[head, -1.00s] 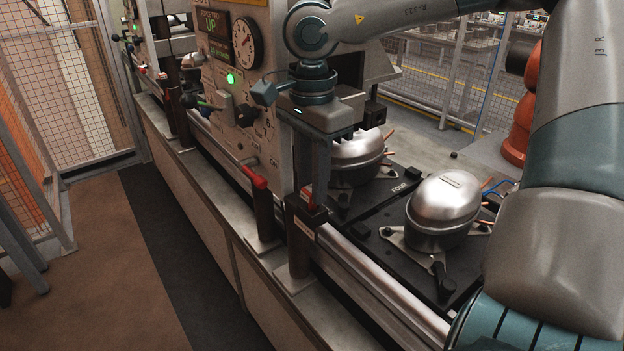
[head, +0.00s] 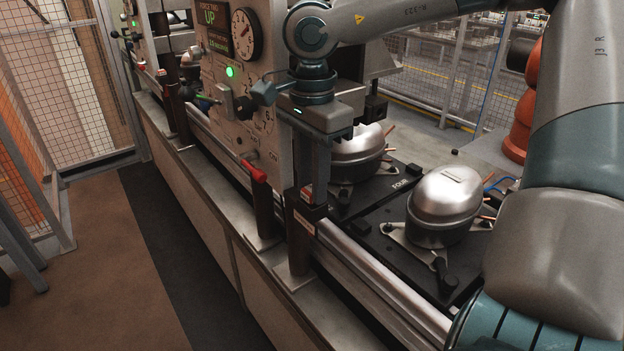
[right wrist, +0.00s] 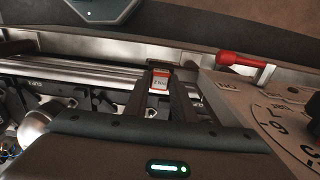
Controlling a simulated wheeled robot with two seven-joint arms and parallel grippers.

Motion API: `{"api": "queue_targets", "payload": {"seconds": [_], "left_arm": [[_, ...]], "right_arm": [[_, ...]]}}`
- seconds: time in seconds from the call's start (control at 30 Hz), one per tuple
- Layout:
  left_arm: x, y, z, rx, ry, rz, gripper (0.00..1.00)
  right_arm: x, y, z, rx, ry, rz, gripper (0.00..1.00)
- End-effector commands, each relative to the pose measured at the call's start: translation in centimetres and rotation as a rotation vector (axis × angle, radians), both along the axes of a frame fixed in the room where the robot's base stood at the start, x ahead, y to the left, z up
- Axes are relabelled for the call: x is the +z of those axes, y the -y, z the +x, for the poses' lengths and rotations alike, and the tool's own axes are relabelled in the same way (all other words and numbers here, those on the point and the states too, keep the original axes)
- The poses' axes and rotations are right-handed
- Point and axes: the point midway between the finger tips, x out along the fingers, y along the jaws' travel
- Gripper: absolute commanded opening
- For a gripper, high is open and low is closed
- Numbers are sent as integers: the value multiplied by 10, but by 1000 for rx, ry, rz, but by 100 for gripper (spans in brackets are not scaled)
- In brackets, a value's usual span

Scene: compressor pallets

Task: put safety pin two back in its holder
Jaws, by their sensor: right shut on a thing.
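My right gripper (head: 309,196) points straight down at the dark post-like holder (head: 301,240) on the machine's front ledge. Its fingers are shut on safety pin two, of which only a small red part (head: 306,193) shows between them at the holder's top. The holder has a small pale label on its side. In the right wrist view my fingers (right wrist: 162,92) flank a red and white labelled piece (right wrist: 160,81). The pin's shaft is hidden, so I cannot tell how deep it sits. My left gripper is not in view.
A second dark post (head: 264,215) with a red handle (head: 255,172) stands just left. The control panel (head: 231,110) with a green lamp rises beside my gripper. Silver compressors (head: 446,195) sit on black pallets to the right. A metal rail (head: 375,285) runs along the front.

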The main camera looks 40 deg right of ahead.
Motion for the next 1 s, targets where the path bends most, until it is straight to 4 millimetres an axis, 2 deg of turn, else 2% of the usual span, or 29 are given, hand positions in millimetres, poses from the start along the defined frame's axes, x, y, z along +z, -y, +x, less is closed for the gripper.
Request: {"api": "queue_targets", "payload": {"seconds": [0.2, 0.23, 0.3, 0.73, 0.87, 1.0], "left_arm": [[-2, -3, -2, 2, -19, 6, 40], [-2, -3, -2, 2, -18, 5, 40], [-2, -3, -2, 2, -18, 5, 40], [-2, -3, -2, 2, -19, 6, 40], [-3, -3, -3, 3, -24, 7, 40], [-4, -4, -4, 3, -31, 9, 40]], "right_arm": [[-4, 0, 0, 0, 1, 0, 0], [-3, 0, 0, 0, 1, 0, 30], [-3, 0, 0, 0, 1, 0, 45], [1, 0, 0, -1, 0, -1, 45], [11, 0, 1, -1, 3, -1, 45], [29, 0, 1, -1, 4, 0, 45]]}}
